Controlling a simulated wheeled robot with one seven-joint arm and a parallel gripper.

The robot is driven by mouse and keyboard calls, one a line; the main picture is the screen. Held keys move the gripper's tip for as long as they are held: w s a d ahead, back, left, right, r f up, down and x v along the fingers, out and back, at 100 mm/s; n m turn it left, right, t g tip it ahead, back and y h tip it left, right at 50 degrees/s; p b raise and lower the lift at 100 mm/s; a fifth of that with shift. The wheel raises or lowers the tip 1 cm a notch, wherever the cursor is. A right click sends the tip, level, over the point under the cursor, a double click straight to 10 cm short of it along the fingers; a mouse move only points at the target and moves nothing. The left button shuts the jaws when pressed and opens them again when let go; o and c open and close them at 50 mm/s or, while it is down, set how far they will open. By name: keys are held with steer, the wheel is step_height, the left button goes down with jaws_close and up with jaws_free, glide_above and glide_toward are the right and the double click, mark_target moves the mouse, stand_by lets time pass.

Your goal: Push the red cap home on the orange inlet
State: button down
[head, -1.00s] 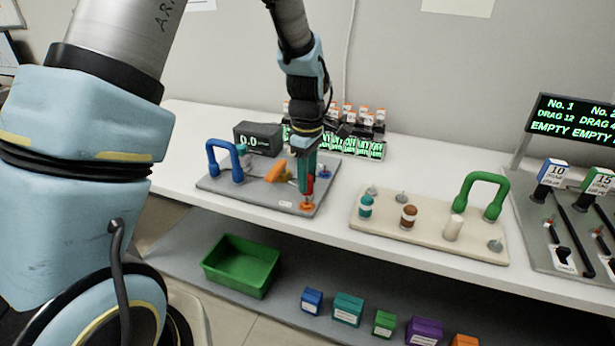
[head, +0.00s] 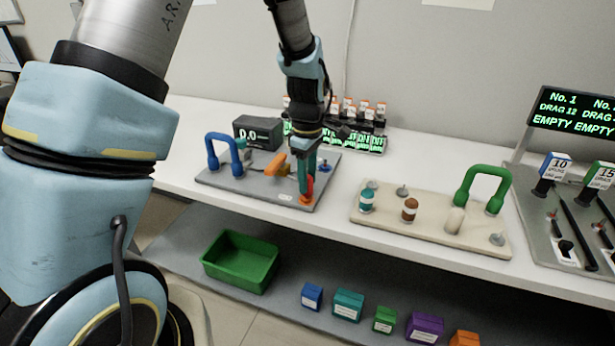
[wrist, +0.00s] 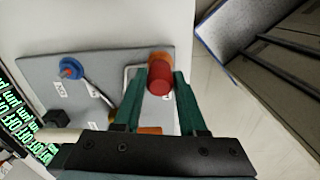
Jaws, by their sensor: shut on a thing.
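The red cap (head: 310,185) is between the green fingers of my gripper (head: 303,184), at the front right corner of the grey board (head: 245,200). The orange inlet (head: 306,200) is directly below the cap. In the wrist view the red cap (wrist: 160,78) is between the fingertips (wrist: 158,84), which are shut on it. The orange inlet (wrist: 160,57) shows just past the cap, in line with it. The cap looks at or on the inlet; I cannot tell how far it is seated.
The grey board also carries a blue handle (head: 224,150), an orange lever (head: 276,164) and a blue knob (head: 325,165). A beige board (head: 430,228) with a green handle (head: 483,185) stands to the right. A green bin (head: 241,262) sits on the lower shelf.

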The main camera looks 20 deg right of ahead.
steer(key=shift+f+b, duration=0.35)
steer(key=shift+f, duration=0.35)
steer(key=shift+c, duration=1.9)
jaws_free()
steer(key=shift+r, duration=0.1)
step_height(320, 180, up, 11)
steer(key=shift+f+b, duration=0.1)
steer(key=shift+b, duration=0.7)
steer(key=s+a+f+m, duration=0.1)
steer(key=a+m, duration=0.3)
steer(key=a, duration=1.1)
steer(key=s+a+f+m+t, duration=0.1)
steer(key=s+a+m, duration=0.2)
steer(key=a, duration=1.2)
steer(key=shift+a+f+m+t, duration=0.2)
steer(key=shift+m+t, duration=0.1)
steer(key=shift+m, duration=0.7)
